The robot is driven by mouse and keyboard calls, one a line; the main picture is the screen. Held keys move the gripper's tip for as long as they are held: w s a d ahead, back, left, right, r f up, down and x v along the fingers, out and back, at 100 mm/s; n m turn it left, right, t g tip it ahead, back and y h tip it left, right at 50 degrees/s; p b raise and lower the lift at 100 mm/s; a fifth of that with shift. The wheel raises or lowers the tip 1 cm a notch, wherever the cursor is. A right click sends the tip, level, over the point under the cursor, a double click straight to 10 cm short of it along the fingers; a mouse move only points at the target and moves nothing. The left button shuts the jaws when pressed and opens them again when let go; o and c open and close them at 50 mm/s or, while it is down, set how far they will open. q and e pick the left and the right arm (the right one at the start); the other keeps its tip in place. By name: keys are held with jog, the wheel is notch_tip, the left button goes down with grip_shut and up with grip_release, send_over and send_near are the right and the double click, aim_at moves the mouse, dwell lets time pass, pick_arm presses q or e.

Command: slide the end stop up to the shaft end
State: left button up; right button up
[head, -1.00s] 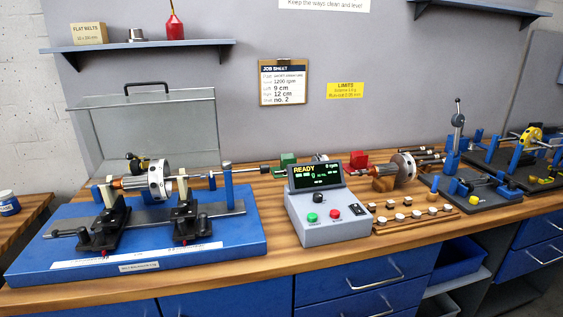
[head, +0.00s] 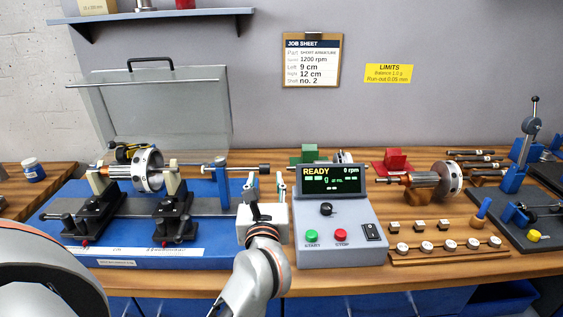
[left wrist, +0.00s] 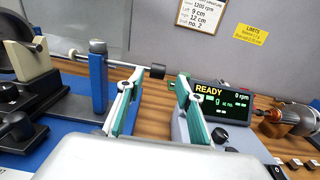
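The end stop is a blue post (head: 222,184) at the right of the blue balancing rig, with a thin rod through its top ending in a black knob (head: 264,169). In the left wrist view the post (left wrist: 97,82) is left of my fingers and the knob (left wrist: 157,71) appears between the fingertips, beyond them. The rotor (head: 148,170) lies on two supports, its shaft pointing right toward the rod. My left gripper (head: 265,181) is open and empty in front of the knob; its fingers (left wrist: 158,76) show apart. My right gripper is out of view.
The grey balancing console (head: 337,215) stands close to the right of my left gripper. A clear raised guard (head: 160,110) is behind the rig. A wooden weight rack (head: 440,247) and another rotor (head: 445,178) lie further right.

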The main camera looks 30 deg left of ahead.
aim_at(264, 169)
pick_arm(q)
jog(key=shift+p+x, duration=0.35)
jog(key=shift+x, duration=3.2)
jog(key=shift+s+a, duration=0.1)
jog(key=shift+a, duration=0.1)
grip_shut()
